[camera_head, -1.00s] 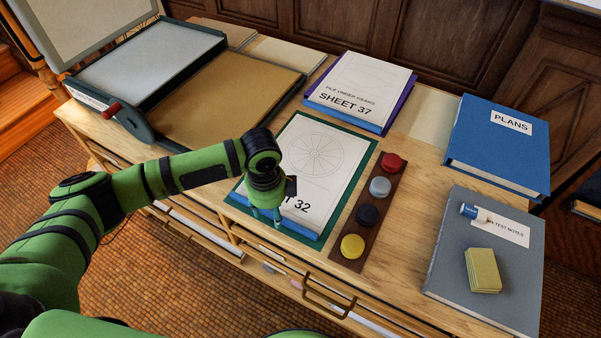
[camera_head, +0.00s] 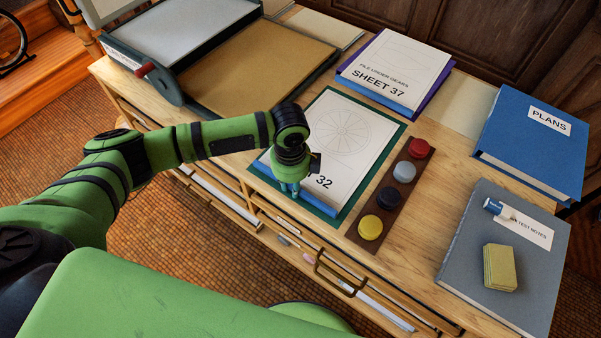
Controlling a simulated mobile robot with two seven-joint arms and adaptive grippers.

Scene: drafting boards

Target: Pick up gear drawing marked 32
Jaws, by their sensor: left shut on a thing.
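The gear drawing marked 32 (camera_head: 350,140) is a white sheet with a spoked wheel figure, on a blue-edged block over a dark green mat (camera_head: 391,142). My left gripper (camera_head: 290,188) is at its near left edge, pointing down, and is shut on it. The gripper and wrist hide part of the lettering, leaving "32" readable. The drawing still lies flat over the mat; I cannot tell any gap beneath it. My right gripper is not in view.
A similar drawing, SHEET 37 (camera_head: 398,68), lies behind. A dark strip (camera_head: 376,218) with several coloured round pieces lies close on the right. A blue PLANS binder (camera_head: 530,140) and grey notes book (camera_head: 480,245) are farther right. A paper trimmer (camera_head: 170,50) stands left.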

